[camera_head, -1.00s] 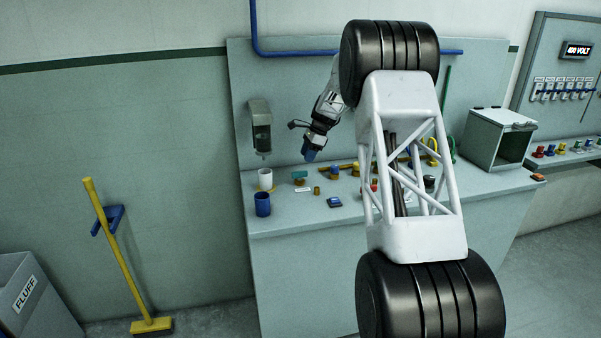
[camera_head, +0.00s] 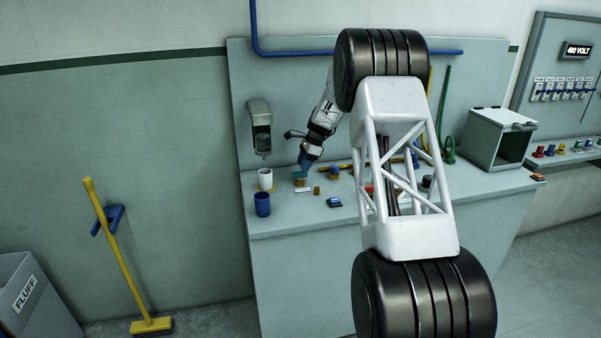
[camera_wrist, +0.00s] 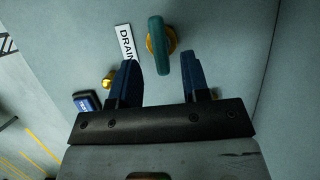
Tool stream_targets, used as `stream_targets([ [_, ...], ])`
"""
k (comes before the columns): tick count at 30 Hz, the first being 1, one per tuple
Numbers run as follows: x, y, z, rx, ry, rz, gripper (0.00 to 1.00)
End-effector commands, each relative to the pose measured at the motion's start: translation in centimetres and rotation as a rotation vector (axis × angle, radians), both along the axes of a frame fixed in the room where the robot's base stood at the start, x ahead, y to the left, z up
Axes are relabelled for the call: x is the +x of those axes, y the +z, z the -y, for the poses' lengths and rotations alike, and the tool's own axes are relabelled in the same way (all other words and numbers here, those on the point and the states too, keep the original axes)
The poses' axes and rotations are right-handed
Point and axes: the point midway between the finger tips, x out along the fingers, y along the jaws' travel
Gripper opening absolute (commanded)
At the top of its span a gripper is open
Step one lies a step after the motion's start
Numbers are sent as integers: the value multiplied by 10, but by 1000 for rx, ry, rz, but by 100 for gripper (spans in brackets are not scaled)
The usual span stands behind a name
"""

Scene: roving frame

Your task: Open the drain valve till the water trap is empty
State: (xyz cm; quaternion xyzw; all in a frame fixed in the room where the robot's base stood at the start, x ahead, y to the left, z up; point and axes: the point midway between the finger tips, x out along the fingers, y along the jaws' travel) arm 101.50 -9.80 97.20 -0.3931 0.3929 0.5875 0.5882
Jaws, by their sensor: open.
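The drain valve (camera_wrist: 158,48) has a teal bar handle on a brass base, beside a white label reading "DRAIN" (camera_wrist: 126,42). In the head view the valve (camera_head: 299,175) is partly behind my gripper (camera_head: 304,163). In the wrist view my gripper (camera_wrist: 160,72) is open, its blue fingers either side of the handle's lower end in the picture. Nothing is between them except the handle; I cannot tell whether they reach down around it. A grey wall unit with a bowl (camera_head: 261,135), perhaps the water trap, hangs left of my gripper; its water level cannot be read.
A white cup (camera_head: 265,179) stands below the wall unit, with a blue cup (camera_head: 262,204) in front. A small brass knob (camera_head: 317,190) and a small dark device with a blue display (camera_head: 334,202) are close by on the bench (camera_head: 290,226). A grey open box (camera_head: 497,138) stands right.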

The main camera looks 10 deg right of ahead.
Motion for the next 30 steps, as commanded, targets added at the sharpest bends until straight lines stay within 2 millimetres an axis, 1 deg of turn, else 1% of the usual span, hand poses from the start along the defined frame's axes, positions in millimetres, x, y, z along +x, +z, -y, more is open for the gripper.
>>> stream_targets([
  [3, 0, -15, -6, 0, 1, -3, 43],
  [9, 0, -30, -13, 0, 2, -1, 43],
  [13, 0, -34, -15, 0, 1, -1, 43],
  [21, 0, -35, -15, 0, 0, -1, 43],
  [22, 0, -35, -15, 0, 0, -1, 41],
  [23, 0, -35, -15, 0, 0, -1, 36],
  [30, 0, -35, -15, 0, 0, -1, 0],
])
